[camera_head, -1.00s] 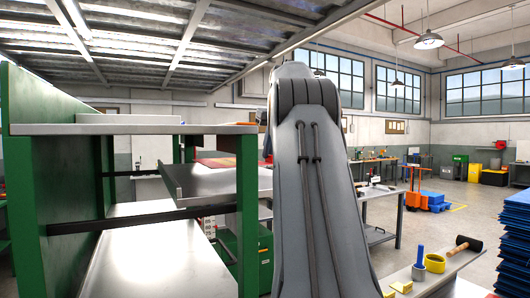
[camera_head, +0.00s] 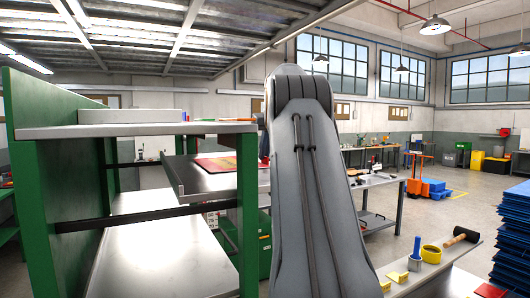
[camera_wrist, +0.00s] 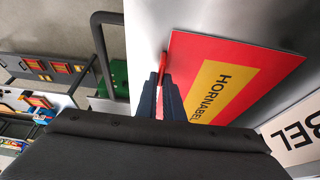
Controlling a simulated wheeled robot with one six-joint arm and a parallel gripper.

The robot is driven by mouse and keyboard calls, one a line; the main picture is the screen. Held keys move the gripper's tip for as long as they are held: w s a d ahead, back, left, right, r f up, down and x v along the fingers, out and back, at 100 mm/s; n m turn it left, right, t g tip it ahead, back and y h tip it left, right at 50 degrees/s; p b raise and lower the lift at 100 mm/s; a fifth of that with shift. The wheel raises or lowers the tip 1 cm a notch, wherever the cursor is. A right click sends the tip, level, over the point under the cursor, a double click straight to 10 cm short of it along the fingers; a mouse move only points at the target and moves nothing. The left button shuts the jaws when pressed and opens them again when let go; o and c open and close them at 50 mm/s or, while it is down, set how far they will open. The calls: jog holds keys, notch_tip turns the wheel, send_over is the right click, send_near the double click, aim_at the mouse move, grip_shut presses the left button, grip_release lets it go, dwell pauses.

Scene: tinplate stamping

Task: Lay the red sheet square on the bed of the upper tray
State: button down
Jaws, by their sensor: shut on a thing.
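The red sheet (camera_wrist: 233,83), with a yellow panel lettered HORNABEL, fills the middle right of the wrist view. My gripper (camera_wrist: 163,84) is shut on a red raised piece at the sheet's left edge. In the head view the red sheet (camera_head: 218,165) shows beyond the front of the upper tray (camera_head: 206,183), a grey metal tray in the green frame. The sheet appears over the tray's bed; whether it touches or is slightly above, I cannot tell. My gripper is hidden behind my arm in the head view.
A pale plate lettered BEL (camera_wrist: 296,136) lies beside the sheet. A grey shelf (camera_head: 130,131) sits above the tray, and a green post (camera_head: 247,215) stands at its front. A bench (camera_head: 430,272) with a mallet (camera_head: 460,234) and yellow tape ring (camera_head: 431,254) is at the right.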

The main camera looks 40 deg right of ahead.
jog(key=c, duration=1.9)
grip_release()
jog(key=shift+f, duration=0.1)
jog(key=v, duration=1.2)
jog(key=shift+b, duration=0.35)
